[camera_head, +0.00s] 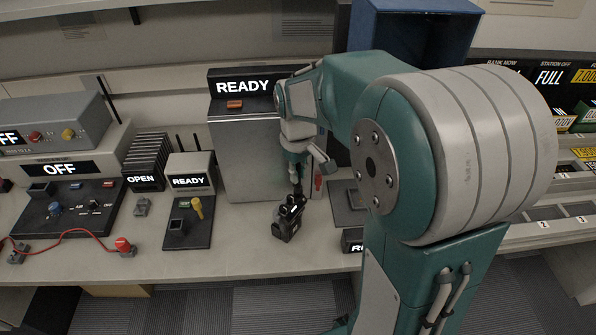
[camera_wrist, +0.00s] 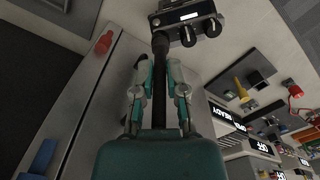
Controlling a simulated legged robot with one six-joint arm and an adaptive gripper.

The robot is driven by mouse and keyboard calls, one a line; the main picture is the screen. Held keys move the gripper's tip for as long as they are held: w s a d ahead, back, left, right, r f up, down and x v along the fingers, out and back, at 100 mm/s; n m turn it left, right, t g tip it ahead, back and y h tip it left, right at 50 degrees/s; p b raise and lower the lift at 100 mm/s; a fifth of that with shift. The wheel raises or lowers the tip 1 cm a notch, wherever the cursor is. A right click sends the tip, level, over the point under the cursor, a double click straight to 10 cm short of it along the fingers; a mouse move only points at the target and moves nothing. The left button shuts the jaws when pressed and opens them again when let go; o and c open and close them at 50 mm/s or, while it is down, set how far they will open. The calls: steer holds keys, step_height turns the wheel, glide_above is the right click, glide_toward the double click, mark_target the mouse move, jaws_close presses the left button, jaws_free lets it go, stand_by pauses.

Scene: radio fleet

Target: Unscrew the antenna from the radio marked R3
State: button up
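A black radio (camera_head: 287,219) stands on the bench below my gripper in the head view. In the wrist view, the radio (camera_wrist: 187,20) is at the top, with knobs and a small light label too small to read, so I cannot confirm R3. Its black antenna (camera_wrist: 160,48) runs from the radio down between my fingers. My gripper (camera_wrist: 159,65) is open, with one finger on each side of the antenna and a small gap showing on both sides. In the head view my gripper (camera_head: 297,170) is above the radio, and the antenna is mostly hidden there.
A grey cabinet with a READY sign (camera_head: 243,86) stands behind my gripper. A small READY unit with a yellow knob (camera_head: 196,207) is to the left. An OFF console (camera_head: 60,169) and red cable (camera_head: 75,231) lie farther left.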

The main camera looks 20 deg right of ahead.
steer(key=o, duration=0.3)
step_height(320, 180, up, 12)
steer(key=shift+a+f, duration=0.1)
steer(key=shift+a, duration=0.05)
steer(key=s+a+m+t, duration=0.1)
steer(key=s+t, duration=0.1)
steer(key=s, duration=0.3)
steer(key=s+a+f+m+t, duration=0.1)
steer(key=s+a, duration=0.1)
steer(key=s, duration=0.4)
steer(key=s+a+f+m+t, duration=0.1)
steer(key=s+t, duration=0.1)
steer(key=s, duration=0.4)
steer(key=shift+s+a+f+m+t, duration=0.15)
steer(key=shift+a+f+m+t, duration=0.15)
steer(key=shift+m, duration=0.1)
